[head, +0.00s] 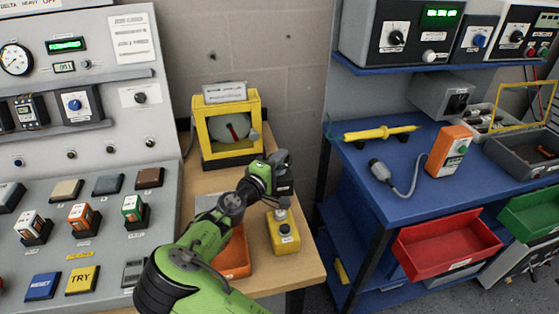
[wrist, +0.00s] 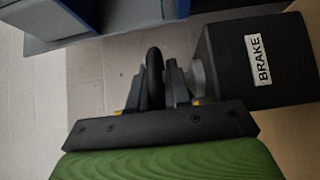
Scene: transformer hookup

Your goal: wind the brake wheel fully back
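In the wrist view, the brake wheel (wrist: 153,68) is a dark rim seen nearly edge-on. A grey hub or shaft joins it to a black box labelled BRAKE (wrist: 285,95) on the right. My gripper (wrist: 153,88) has one finger on each side of the rim, close against it, and looks shut on it. In the head view my gripper (head: 281,160) is above the right side of the wooden bench. The wheel is hidden there, and I cannot clearly separate the dark brake box from my gripper. The wheel's turn position cannot be read.
A yellow-framed machine (head: 203,130) stands behind my gripper. A yellow box with a grey knob (head: 285,236) and an orange tray (head: 236,262) are below it. The control panel (head: 95,160) is left; the blue workbench (head: 400,200) is right, beyond a gap.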

